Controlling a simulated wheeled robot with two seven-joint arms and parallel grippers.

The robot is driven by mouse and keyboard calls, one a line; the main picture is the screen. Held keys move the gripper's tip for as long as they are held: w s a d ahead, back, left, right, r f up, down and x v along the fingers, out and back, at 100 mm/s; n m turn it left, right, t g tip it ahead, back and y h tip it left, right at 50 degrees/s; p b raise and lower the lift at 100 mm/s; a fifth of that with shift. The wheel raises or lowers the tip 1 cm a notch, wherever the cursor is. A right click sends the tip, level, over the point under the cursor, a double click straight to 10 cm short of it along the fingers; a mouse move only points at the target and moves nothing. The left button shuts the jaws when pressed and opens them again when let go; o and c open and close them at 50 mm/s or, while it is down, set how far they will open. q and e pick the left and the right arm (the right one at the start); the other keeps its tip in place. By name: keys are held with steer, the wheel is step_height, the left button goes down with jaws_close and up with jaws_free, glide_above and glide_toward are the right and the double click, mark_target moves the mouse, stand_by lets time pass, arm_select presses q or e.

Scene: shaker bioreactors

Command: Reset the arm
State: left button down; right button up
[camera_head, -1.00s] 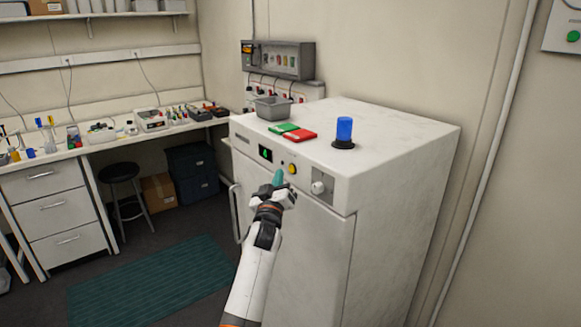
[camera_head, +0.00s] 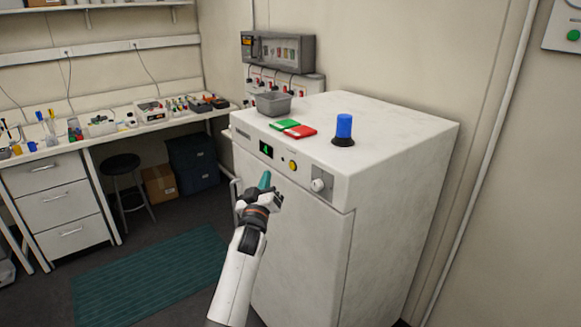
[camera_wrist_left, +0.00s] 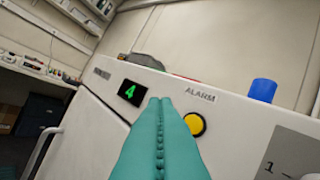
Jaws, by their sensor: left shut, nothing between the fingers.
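My left gripper (camera_head: 265,180) has teal fingers, pressed together and empty. It is in front of the upper front of the white shaker cabinet (camera_head: 300,240), left of and below the yellow button in the head view. In the left wrist view the shut teal fingers (camera_wrist_left: 160,105) point at the panel, between a display (camera_wrist_left: 132,92) reading a green 4 and the yellow button (camera_wrist_left: 195,124) under the word ALARM. I cannot tell the exact gap to the panel. My right gripper is not in view.
On the cabinet top are a blue beacon (camera_head: 344,127), green and red pads (camera_head: 298,131) and a grey tray (camera_head: 272,105). A knob (camera_head: 318,185) is right of the yellow button. A bench (camera_head: 100,136), a stool (camera_head: 122,165) and a green mat (camera_head: 150,275) are to the left.

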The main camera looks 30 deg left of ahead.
arm_select(q)
steer(key=s+d+f+m+g+h+b, duration=0.1)
steer(key=s+d+f+m+g+h, duration=0.25)
steer(key=f, duration=1.25)
steer(key=s+d+f+m+g+b, duration=0.1)
steer(key=s+d+f+g, duration=0.35)
steer(key=f, duration=1.05)
steer(key=s+d+f+m+g+h, duration=0.15)
steer(key=s+d+f, duration=0.4)
steer(key=f, duration=1.05)
steer(key=s+d+f+m+g+h, duration=0.1)
steer(key=s+f, duration=0.6)
steer(key=s, duration=0.8)
steer(key=s+d+f+m+g+b, duration=0.1)
steer(key=s+d+f+m+g, duration=0.2)
steer(key=s, duration=1.1)
steer(key=s+d+f+m+g+h+b, duration=0.1)
steer(key=s+f+g, duration=0.4)
steer(key=s+f, duration=0.7)
steer(key=s+m, duration=0.1)
steer(key=s, duration=0.2)
steer(key=shift+s+d+f+h, duration=0.3)
steer(key=shift+s+d, duration=0.05)
steer(key=shift+d, duration=0.05)
steer(key=shift+g, duration=0.25)
